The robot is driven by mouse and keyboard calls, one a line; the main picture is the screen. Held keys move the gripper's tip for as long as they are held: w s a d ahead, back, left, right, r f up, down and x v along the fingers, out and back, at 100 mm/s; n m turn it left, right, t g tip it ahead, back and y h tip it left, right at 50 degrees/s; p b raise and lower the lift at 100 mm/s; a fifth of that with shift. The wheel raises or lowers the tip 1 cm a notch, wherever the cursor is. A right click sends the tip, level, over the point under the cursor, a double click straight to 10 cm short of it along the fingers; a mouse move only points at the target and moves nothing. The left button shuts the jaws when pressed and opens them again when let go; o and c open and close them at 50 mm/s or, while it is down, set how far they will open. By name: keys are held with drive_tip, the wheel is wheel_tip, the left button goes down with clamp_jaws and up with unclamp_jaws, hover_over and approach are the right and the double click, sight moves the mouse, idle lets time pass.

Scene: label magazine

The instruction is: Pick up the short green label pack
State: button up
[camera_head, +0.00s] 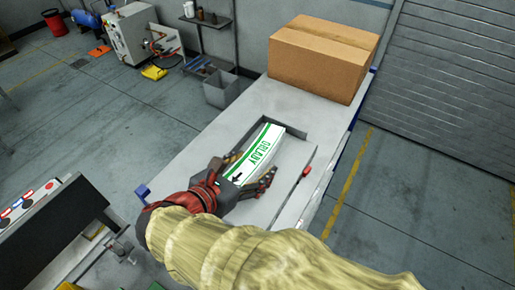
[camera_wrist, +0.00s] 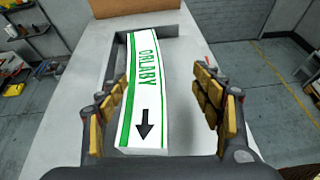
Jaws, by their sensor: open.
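The green and white label pack (camera_head: 259,152) lies in a shallow recess on the grey-white table, with green lettering and a black arrow. In the wrist view the pack (camera_wrist: 151,90) stretches away from me, its near end between my fingers. My gripper (camera_head: 248,178) is open around the near end of the pack. In the wrist view my gripper (camera_wrist: 165,115) has one finger on each side of the pack. The left finger is close to the pack's left side; a wider gap shows on the right. I cannot tell whether the left finger touches it.
A large cardboard box (camera_head: 324,57) stands at the far end of the table (camera_head: 231,118). The recess has raised edges around the pack. A red-knobbed lever (camera_head: 305,172) is right of my gripper. A dark panel with buttons (camera_head: 45,215) stands at the left.

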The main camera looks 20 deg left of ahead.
sight(257, 152)
drive_tip(key=shift+s+a+n+y, duration=0.2)
drive_tip(key=shift+s+a+n, duration=0.1)
drive_tip(key=shift+a, duration=0.25)
drive_tip(key=shift+s+a+n+y, duration=0.2)
drive_tip(key=shift+a+n, duration=0.1)
drive_tip(key=shift+a, duration=0.2)
drive_tip(key=x, duration=0.4)
drive_tip(key=p+x, duration=0.1)
drive_tip(key=x, duration=0.2)
drive_tip(key=shift+w+a, duration=0.1)
drive_tip(key=shift+w, duration=0.4)
drive_tip(key=shift+c, duration=0.3)
drive_tip(key=shift+r, duration=0.1)
drive_tip(key=c, duration=1.5)
drive_tip(key=shift+r, duration=0.1)
drive_tip(key=shift+c, duration=0.4)
